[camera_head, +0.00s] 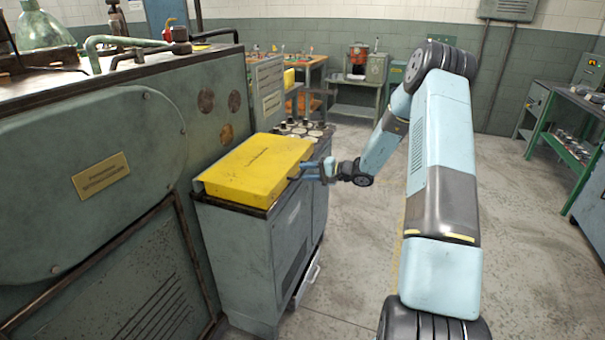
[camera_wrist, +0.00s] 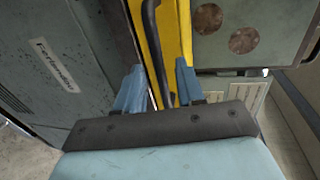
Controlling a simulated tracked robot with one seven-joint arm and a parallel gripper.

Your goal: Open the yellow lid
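The yellow lid (camera_head: 255,172) lies closed and flat on top of the grey-green cabinet (camera_head: 250,250) in the head view. Its yellow face also shows in the wrist view (camera_wrist: 179,30). A dark bar handle (camera_wrist: 152,45) runs along the lid's front side. My gripper (camera_head: 309,171) is at the lid's right-hand edge, with its two blue fingers pointing at it. In the wrist view my gripper (camera_wrist: 158,82) is open, with the handle running between the fingers. I see gaps beside the handle; the fingers do not appear clamped on it.
A large green machine (camera_head: 90,180) stands close on the left of the lid. Several round parts (camera_head: 300,128) sit on the cabinet top behind the lid. A drawer (camera_head: 306,284) sticks out low on the cabinet. Open concrete floor (camera_head: 350,255) lies to the cabinet's right.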

